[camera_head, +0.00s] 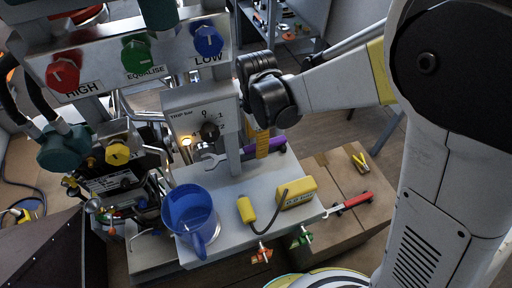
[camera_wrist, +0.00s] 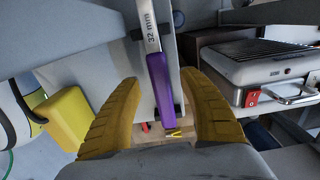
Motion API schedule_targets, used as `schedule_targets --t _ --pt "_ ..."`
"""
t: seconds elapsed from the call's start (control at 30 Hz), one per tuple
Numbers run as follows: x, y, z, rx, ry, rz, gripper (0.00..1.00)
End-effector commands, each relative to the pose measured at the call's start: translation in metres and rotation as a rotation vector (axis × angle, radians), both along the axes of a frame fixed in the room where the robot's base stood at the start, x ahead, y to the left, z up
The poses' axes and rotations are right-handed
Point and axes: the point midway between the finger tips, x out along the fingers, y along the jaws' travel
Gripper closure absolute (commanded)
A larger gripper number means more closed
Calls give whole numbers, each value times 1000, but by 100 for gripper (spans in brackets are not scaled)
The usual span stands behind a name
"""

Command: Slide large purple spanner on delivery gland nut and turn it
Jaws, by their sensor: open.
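In the head view my gripper (camera_head: 262,145) points down at the handle. I cannot make out which fitting is the delivery gland nut.
A blue jug (camera_head: 191,215) and a yellow meter (camera_head: 297,194) with a cabled probe stand on the bench (camera_head: 226,246). A red-handled tool (camera_head: 355,201) lies right. The valve panel (camera_head: 190,52) and an upright post (camera_head: 232,130) stand close left of my gripper.

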Motion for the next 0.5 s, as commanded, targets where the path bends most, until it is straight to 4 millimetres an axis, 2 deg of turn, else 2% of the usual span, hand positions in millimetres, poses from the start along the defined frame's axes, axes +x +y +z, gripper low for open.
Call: schedule_targets --t 0.03,0.1,0.3,0.47,0.5 --pt "0 0 -10 0 0 0 50" --pt "0 0 -14 0 0 0 50" --pt "0 0 -12 0 0 0 52" --pt "0 0 -12 0 0 0 100" --pt "0 0 -12 0 0 0 100"
